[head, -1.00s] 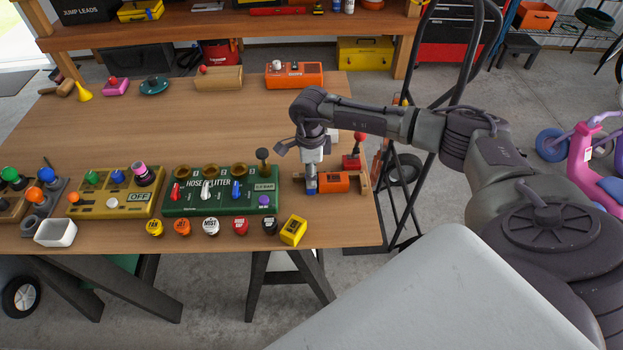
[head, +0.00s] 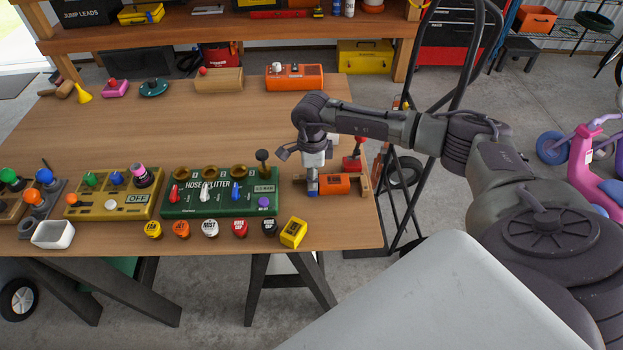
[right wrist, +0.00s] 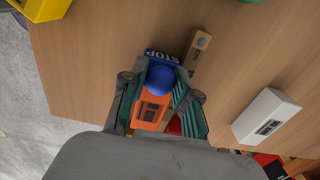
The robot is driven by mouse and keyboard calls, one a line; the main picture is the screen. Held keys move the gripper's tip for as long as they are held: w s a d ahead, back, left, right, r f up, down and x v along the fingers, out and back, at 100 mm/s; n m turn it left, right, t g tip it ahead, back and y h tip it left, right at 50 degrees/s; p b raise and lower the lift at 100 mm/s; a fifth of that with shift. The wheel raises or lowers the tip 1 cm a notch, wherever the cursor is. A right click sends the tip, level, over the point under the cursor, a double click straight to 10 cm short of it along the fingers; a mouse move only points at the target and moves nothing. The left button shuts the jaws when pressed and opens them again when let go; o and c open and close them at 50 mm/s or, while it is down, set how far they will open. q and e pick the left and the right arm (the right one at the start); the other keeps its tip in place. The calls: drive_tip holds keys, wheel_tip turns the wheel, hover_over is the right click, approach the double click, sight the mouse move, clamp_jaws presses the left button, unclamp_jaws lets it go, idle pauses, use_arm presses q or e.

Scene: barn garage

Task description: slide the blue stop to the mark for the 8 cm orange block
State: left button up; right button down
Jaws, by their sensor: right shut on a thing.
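The blue stop (head: 313,193) sits on the bench at the left end of the 8 cm orange block (head: 335,184). A wooden end piece (head: 364,182) stands at the right of the block, and another (head: 298,184) shows left of the stop. My right gripper (head: 313,183) points down over the stop and is shut on it. In the right wrist view, the stop's blue round knob (right wrist: 161,79) is between my fingers, and its face (right wrist: 163,57) reads STOP. The orange block (right wrist: 149,112) lies beside it. No mark is readable. My left gripper is out of view.
A green hose splitter box (head: 225,204) stands left of the stop, with a yellow cube (head: 293,232) in front. A red-knobbed lever (head: 354,160) is just behind the block. A white box (right wrist: 266,116) lies nearby. The bench's right edge is close.

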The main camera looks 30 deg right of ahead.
sight(326, 181)
drive_tip(key=shift+s+d, duration=0.5)
drive_tip(key=shift+d, duration=0.3)
drive_tip(key=shift+s+d, duration=0.45)
drive_tip(key=shift+d, duration=0.3)
drive_tip(key=c, duration=1)
unclamp_jaws()
drive_tip(key=shift+c, duration=0.2)
drive_tip(key=shift+r+p, duration=2.25)
drive_tip(key=shift+r, duration=1.3)
drive_tip(key=shift+f, duration=0.1)
